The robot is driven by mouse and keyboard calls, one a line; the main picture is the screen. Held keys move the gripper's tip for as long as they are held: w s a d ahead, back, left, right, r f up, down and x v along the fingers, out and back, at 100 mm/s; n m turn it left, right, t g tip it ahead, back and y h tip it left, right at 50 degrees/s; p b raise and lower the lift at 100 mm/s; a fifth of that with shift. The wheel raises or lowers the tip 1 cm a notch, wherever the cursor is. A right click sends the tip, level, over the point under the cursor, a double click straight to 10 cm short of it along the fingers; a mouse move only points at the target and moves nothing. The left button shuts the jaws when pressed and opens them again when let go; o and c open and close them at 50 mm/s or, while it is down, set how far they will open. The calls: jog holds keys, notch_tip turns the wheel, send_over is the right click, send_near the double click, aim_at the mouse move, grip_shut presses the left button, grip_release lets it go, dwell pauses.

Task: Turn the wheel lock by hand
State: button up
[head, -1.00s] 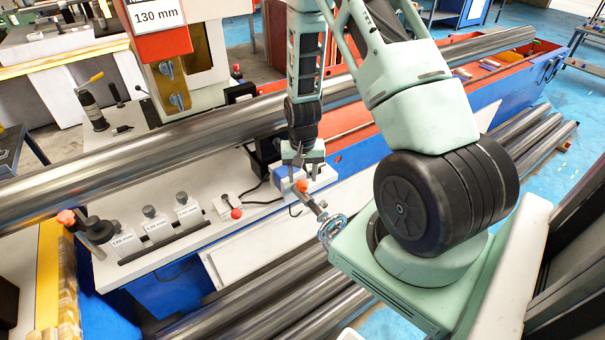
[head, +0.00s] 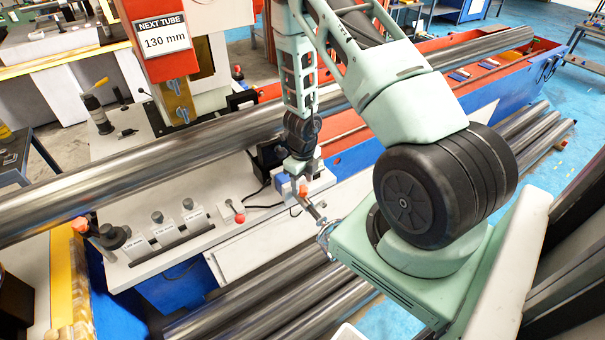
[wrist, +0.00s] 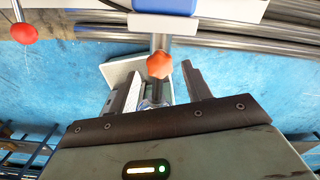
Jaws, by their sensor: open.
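An orange-red knob (head: 303,190) sits on a metal shaft at the front of the machine bed, with a small handwheel (head: 325,236) at the shaft's near end. The wheel is partly hidden behind my arm's base. In the wrist view the orange knob (wrist: 158,65) lies between my two fingers, towards their tips. My gripper (wrist: 162,82) is open, with a gap visible on both sides of the knob. In the head view my gripper (head: 302,180) hangs right over the knob, and its fingers are hard to make out.
A long steel tube (head: 120,168) runs across the machine behind my gripper. A red ball lever (head: 239,218) stands to the left on the white bed, also in the wrist view (wrist: 24,33). Labelled gauges (head: 163,229) stand further left. More tubes (head: 262,305) lie below in front.

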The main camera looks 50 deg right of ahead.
jog(key=shift+m, duration=0.7)
jog(key=shift+f+b, duration=1)
jog(key=shift+f, duration=0.05)
jog(key=shift+c, duration=0.3)
